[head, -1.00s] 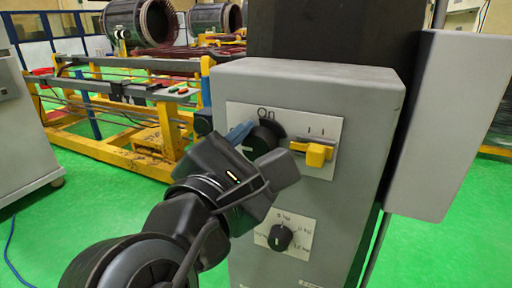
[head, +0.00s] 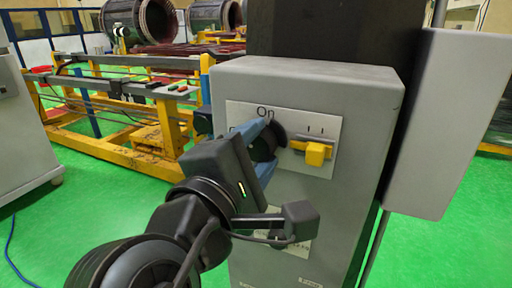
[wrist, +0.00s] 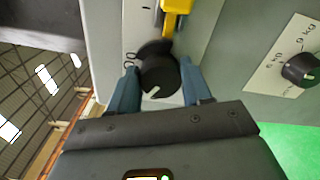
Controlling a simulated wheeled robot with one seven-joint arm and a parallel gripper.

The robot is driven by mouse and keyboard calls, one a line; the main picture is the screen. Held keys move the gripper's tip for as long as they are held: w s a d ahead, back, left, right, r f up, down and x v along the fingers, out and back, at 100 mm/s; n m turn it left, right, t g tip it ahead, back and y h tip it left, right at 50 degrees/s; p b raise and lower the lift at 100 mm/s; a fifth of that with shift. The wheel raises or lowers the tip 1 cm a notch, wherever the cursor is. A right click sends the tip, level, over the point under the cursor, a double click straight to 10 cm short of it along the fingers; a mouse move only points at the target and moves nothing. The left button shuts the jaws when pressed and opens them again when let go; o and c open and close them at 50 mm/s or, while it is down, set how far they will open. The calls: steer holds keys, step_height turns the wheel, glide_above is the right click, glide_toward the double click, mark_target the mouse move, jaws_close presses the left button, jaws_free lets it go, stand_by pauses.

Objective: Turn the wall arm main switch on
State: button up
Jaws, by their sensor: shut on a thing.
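The main switch is a round black knob (head: 268,141) on a white plate marked "On" (head: 265,112), on the front of a grey box. My gripper (head: 264,149) is shut on this knob, with one blue finger above it and one below. In the wrist view the knob (wrist: 158,76) sits between the two blue fingers of my gripper (wrist: 160,84), and a small white mark shows on its face. The mark points to the lower left of that view. Part of the plate is hidden behind my gripper.
A yellow handle (head: 315,152) sits close to the right of the knob. A smaller black dial (wrist: 301,70) is lower on the grey box (head: 355,190). A grey panel (head: 450,120) stands at right. Yellow frames (head: 120,150) stand behind on the green floor.

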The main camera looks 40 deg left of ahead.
steer(key=m, duration=0.2)
steer(key=m+b, duration=0.1)
steer(key=m, duration=0.2)
steer(key=shift+f+m+b, duration=0.25)
steer(key=shift+m+b, duration=0.05)
steer(key=m+b, duration=0.2)
steer(key=m, duration=0.4)
steer(key=shift+b, duration=0.3)
steer(key=o, duration=1.1)
steer(key=shift+c, duration=0.2)
steer(key=b+v, duration=0.1)
steer(key=v, duration=0.6)
steer(key=shift+s, duration=0.4)
